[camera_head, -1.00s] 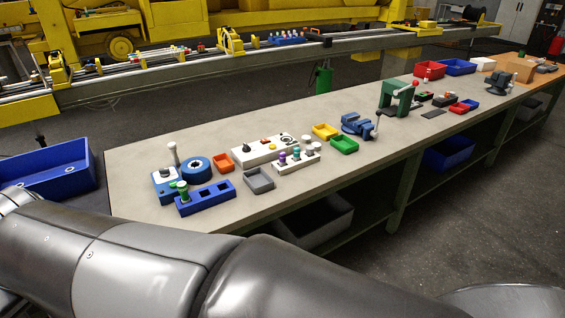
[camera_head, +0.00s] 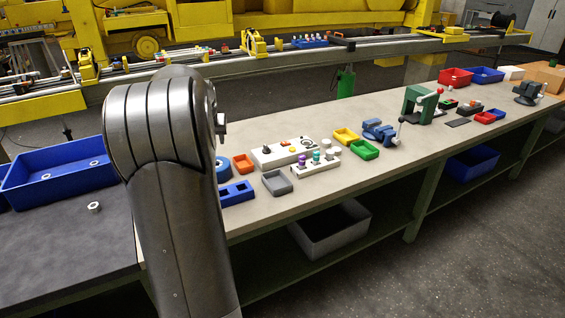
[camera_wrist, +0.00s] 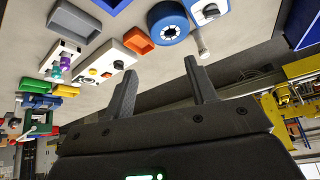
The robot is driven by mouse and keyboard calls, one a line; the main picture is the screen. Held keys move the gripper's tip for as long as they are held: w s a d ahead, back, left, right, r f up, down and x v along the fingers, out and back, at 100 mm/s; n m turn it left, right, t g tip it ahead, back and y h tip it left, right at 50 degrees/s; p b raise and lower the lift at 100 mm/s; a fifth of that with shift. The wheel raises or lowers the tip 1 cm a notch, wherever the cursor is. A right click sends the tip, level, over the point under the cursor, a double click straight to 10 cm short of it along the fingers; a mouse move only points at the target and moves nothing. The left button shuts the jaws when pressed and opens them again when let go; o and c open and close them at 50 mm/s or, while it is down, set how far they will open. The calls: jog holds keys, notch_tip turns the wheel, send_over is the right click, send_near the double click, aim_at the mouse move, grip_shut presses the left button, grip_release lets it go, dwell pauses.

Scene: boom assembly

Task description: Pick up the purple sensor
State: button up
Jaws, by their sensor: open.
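The purple sensor (camera_head: 301,161) stands upright in a white block (camera_head: 320,166) on the workbench, beside a teal sensor (camera_head: 316,156). In the wrist view, which is upside down, the purple sensor (camera_wrist: 66,61) and the white block (camera_wrist: 66,49) are at the upper left. My gripper (camera_wrist: 160,70) has its two fingers wide apart with nothing between them. It is well away from the purple sensor. In the head view my arm link fills the left middle and the fingers are hidden.
A white control box (camera_head: 270,156), a grey tray (camera_head: 277,183) and a blue holder (camera_head: 238,192) stand close to the white block. Yellow (camera_head: 346,136) and green (camera_head: 365,150) bins and a blue vise (camera_head: 379,131) lie further right.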

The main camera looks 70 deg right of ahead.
jog(key=s+d+f+m+g, duration=0.1)
jog(key=s+d+f, duration=0.3)
jog(key=s+d, duration=0.25)
jog(key=s+d+f+m+g, duration=0.1)
jog(key=s+d+f+m, duration=0.15)
jog(key=s+d, duration=0.45)
jog(key=m+h, duration=0.1)
send_near(302, 158)
jog(key=w+f, duration=0.1)
jog(key=shift+g, duration=0.5)
jog(key=x, duration=0.5)
jog(key=shift+d+f, duration=0.2)
jog(key=shift+d, duration=0.05)
jog(key=shift+x, duration=2.95)
jog(key=shift+d+r, duration=0.1)
jog(key=shift+d, duration=0.05)
jog(key=c, duration=1.1)
jog(key=shift+r, duration=0.15)
